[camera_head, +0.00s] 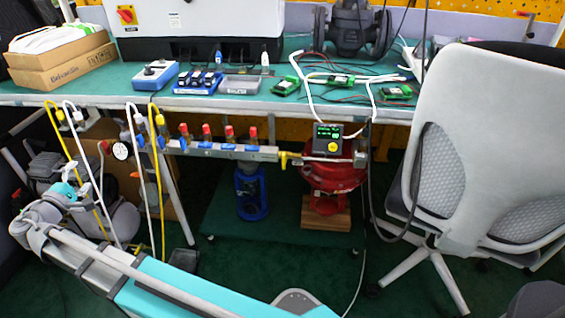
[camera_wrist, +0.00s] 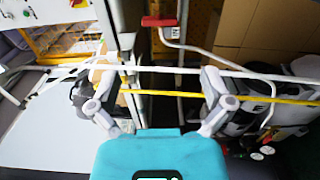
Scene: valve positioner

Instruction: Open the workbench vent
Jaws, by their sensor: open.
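In the wrist view a red handle (camera_wrist: 160,21) with a small white tag sits on a bent grey pipe (camera_wrist: 185,47), ahead of my gripper (camera_wrist: 160,88). A small red part (camera_head: 104,147) beside a round gauge (camera_head: 121,151) shows under the bench in the head view; I cannot tell if it is the same handle. No part is visibly labelled as the vent. My gripper is open, its fingers wide apart and not on the red handle. In the head view its teal body (camera_head: 62,190) is at the lower left, with its fingertips hard to make out.
White hoses (camera_wrist: 240,72) and a yellow hose (camera_wrist: 180,94) cross the wrist view in front of my gripper. Under the workbench (camera_head: 130,84) runs a manifold (camera_head: 225,151) with several blue-handled valves. A grey chair (camera_head: 490,140) stands at the right.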

